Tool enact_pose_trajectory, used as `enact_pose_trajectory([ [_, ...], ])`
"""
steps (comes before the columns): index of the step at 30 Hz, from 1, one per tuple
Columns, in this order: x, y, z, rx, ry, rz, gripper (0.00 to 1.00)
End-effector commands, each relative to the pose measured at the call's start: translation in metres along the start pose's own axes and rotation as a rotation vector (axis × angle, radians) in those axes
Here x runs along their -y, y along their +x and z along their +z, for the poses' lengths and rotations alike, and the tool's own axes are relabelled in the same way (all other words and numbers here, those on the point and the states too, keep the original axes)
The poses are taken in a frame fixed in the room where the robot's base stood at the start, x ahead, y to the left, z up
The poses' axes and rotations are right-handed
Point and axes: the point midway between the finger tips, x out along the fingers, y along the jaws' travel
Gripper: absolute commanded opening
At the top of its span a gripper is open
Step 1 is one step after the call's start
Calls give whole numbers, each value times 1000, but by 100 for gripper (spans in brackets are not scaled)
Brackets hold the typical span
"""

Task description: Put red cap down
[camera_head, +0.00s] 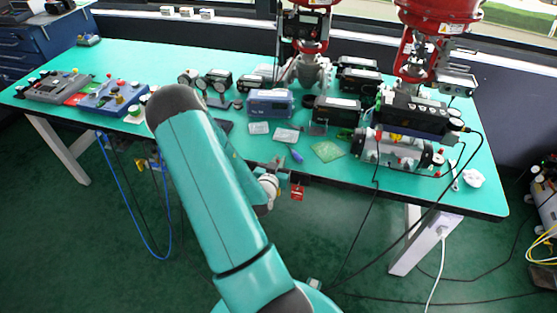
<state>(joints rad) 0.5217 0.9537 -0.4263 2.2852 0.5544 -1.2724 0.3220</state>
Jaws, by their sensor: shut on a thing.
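My teal arm reaches up from the bottom of the view. My gripper (291,181) is at the front edge of the green table (220,68), small and partly hidden by my arm. It is shut on a small red piece, which looks like the red cap (297,193). The cap hangs just in front of the table edge and appears clear of the tabletop. Its contact with the fingers is too small to see clearly.
Boxed instruments and red valve actuators (438,12) stand behind. Control panels (110,97) sit at left. Cables hang at right.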

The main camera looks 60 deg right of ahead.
Motion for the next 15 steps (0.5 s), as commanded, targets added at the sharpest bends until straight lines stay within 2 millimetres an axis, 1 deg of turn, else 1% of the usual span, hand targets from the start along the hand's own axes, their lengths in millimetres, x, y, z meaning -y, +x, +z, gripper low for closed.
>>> enact_pose_trajectory([
  [1, 0, 0, 2, 0, -1, 0, 0],
  [2, 0, 0, 1, 0, 0, 0, 19],
  [4, 0, 0, 1, 0, 0, 0, 32],
  [5, 0, 0, 1, 0, 0, 0, 35],
  [15, 1, 2, -2, -1, 0, 0, 35],
])
